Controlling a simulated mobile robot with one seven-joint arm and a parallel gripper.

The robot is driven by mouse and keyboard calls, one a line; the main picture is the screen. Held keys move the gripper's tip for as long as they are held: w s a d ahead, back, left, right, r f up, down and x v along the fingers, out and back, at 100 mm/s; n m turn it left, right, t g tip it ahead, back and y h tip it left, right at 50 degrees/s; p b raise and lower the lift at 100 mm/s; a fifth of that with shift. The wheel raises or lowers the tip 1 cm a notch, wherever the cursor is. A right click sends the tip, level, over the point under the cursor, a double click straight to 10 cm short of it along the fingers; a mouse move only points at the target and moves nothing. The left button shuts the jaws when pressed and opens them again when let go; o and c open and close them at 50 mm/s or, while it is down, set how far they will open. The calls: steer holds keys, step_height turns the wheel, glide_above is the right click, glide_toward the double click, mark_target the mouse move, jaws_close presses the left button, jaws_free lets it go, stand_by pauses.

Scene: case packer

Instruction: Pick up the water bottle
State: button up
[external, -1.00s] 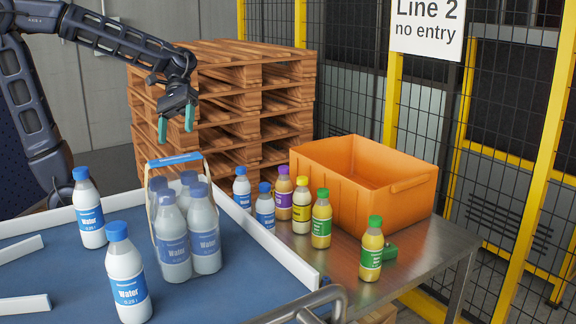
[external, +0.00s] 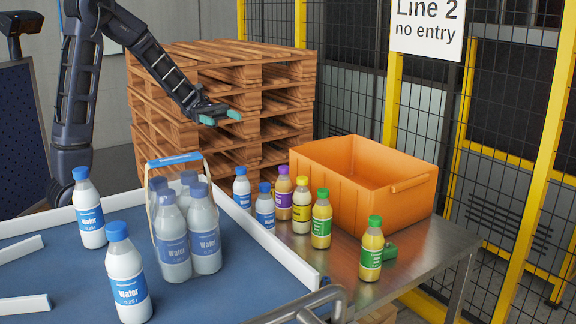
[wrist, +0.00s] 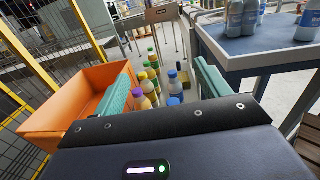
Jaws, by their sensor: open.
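Water bottles with blue caps and blue labels stand in several places. On the metal table, one water bottle (external: 242,188) stands at the back left and another (external: 265,206) just in front of it. On the blue conveyor surface stand a bottle (external: 88,208) at the left, a bottle (external: 127,275) in front, and a carrier pack of several bottles (external: 174,240). My gripper (external: 222,117) is open and empty, high above and behind the metal table. In the wrist view, its teal fingers (wrist: 165,92) are spread, with the table bottles, including a blue-capped one (wrist: 173,84), seen between them.
A purple-capped (external: 283,193), a yellow-capped (external: 301,206) and green-capped bottles (external: 321,220) stand close to the table's water bottles. An orange crate (external: 350,205) is behind them. Stacked wooden pallets (external: 215,100) stand at the back. A white rail (external: 262,238) edges the conveyor.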

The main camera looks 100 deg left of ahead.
glide_toward(247, 193)
steer(key=shift+x, duration=3.85)
steer(key=c, duration=1.2)
steer(key=shift+c, duration=0.2)
step_height(247, 193, up, 20)
